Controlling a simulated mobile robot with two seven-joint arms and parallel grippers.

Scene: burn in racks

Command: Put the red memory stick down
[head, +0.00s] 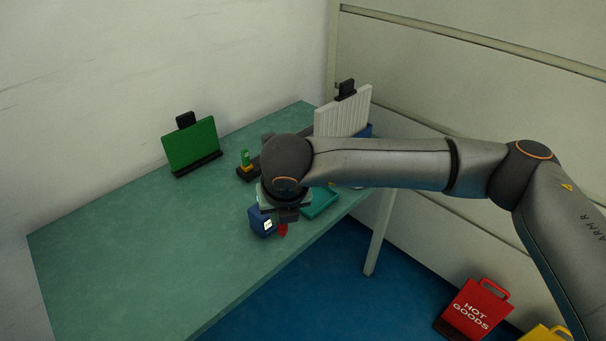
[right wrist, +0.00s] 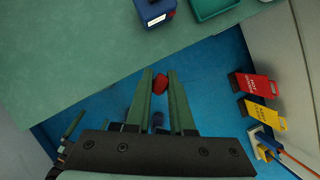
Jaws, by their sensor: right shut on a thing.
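The red memory stick (head: 283,230) shows as a small red piece just below my right gripper (head: 286,219) in the head view. In the right wrist view, the red stick (right wrist: 160,84) is between the fingertips of my right gripper (right wrist: 161,77), which is shut on it. Blue floor shows behind the stick there, beyond the table edge. In the head view my gripper hides part of the stick and some of the table. My left gripper is in neither view.
A blue box (head: 261,222) with a white label stands close beside my right gripper. A teal tray (head: 321,203) is to its right. A green board (head: 191,146) and a white ribbed board (head: 341,115) stand farther back. The green table (head: 130,260) is clear at left.

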